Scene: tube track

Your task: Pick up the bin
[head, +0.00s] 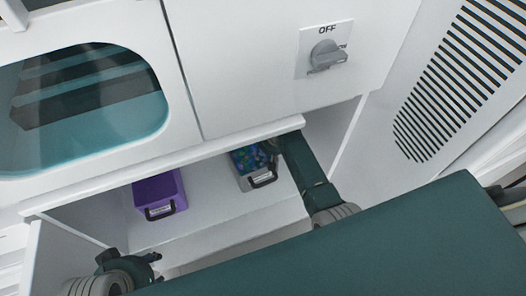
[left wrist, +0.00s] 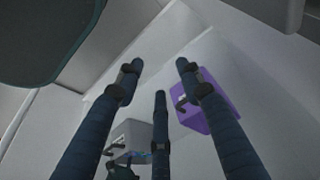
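A purple bin (head: 158,190) with a dark handle and a white label stands on the left part of a white open compartment. A grey bin (head: 262,183), also with a dark handle and label, stands to its right and holds small blue and green pieces. My left gripper (head: 150,268) is low at the left, in front of the purple bin and apart from it. In the left wrist view its fingers (left wrist: 160,72) are spread and empty. The purple bin (left wrist: 213,119) is partly behind the right finger there. The grey bin (left wrist: 128,133) is partly behind the others.
The white compartment (head: 217,205) has side walls and an upper front edge close above the bins. A grey OFF knob (head: 326,56) sits on the panel above, beside a tinted window (head: 85,110). My right arm reaches beside the grey bin. Floor between the bins is clear.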

